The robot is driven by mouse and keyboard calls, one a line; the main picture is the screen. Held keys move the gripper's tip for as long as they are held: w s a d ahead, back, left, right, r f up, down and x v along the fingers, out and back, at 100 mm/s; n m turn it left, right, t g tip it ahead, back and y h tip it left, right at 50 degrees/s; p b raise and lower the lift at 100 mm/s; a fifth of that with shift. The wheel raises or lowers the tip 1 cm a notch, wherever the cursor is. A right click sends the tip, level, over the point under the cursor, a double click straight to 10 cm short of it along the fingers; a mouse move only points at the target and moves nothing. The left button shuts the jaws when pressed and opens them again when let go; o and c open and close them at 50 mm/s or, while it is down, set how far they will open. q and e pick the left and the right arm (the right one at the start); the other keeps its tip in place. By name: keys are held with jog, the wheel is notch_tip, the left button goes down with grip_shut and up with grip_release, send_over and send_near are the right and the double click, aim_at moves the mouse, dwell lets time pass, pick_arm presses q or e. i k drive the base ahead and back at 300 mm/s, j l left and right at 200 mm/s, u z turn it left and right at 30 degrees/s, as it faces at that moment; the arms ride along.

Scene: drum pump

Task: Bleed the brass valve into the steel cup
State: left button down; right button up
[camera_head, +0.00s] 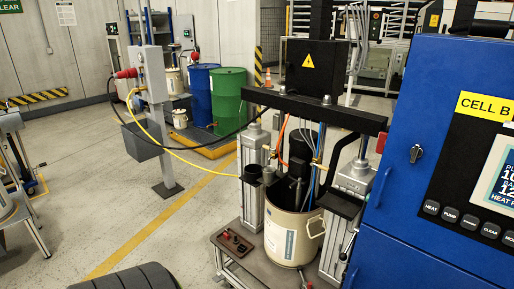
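The drum pump stands at the centre right, with a cream drum (290,238) between two silver columns under a dark crossbeam (310,108). A small brass-coloured fitting (268,151) shows beside the left column; it may be the brass valve, but it is too small to be sure. A small grey cup-like shape (268,176) sits below it, next to a black holder (252,172). I cannot tell whether this is the steel cup or what is inside it.
A dark tray (232,241) with small red and black items lies left of the drum. A blue cabinet (400,220) blocks the right side. A yellow hose (185,158) hangs from a grey post (157,110) to the pump. The floor at left centre is clear.

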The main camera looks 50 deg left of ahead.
aim_at(266, 147)
jog(key=j+u, duration=0.2)
jog(key=u, duration=0.25)
jog(key=i+j+u, duration=0.15)
jog(key=u, duration=0.3)
jog(key=i+j+u, duration=0.1)
jog(key=u, duration=0.35)
jog(key=i+j, duration=0.4)
jog(key=i, duration=0.1)
